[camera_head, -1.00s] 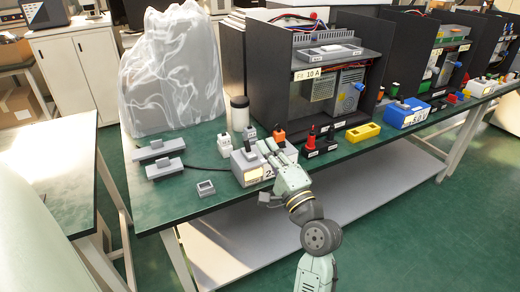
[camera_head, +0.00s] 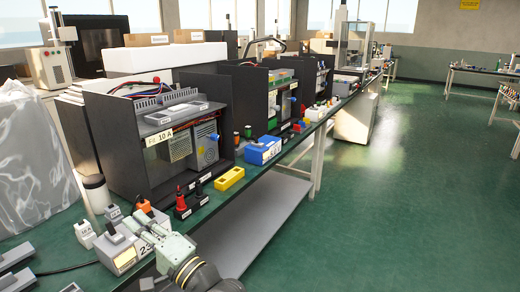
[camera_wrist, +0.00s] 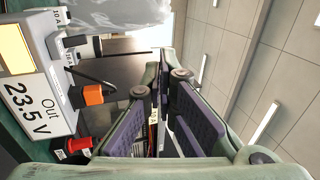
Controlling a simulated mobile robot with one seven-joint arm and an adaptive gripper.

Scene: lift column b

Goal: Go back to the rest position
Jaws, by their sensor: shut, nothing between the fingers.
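My gripper (camera_head: 153,238) is at the lower left of the head view, at the front edge of the green bench, close to the grey box with a voltage label (camera_head: 122,250). In the wrist view my gripper (camera_wrist: 166,95) is shut, with its dark finger pads close together and nothing held. The grey box also shows at the left of the wrist view (camera_wrist: 32,100), labelled "Out 23.5 V", apart from the fingers. An orange plug (camera_wrist: 94,94) and a red plug (camera_wrist: 78,143) show beside it.
The green bench (camera_head: 215,205) carries dark open cabinets (camera_head: 125,145), a yellow block (camera_head: 229,178), a blue box (camera_head: 263,150) and red and black plugs (camera_head: 181,203). A plastic-covered object (camera_head: 32,165) stands left. The green floor (camera_head: 400,215) to the right is open.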

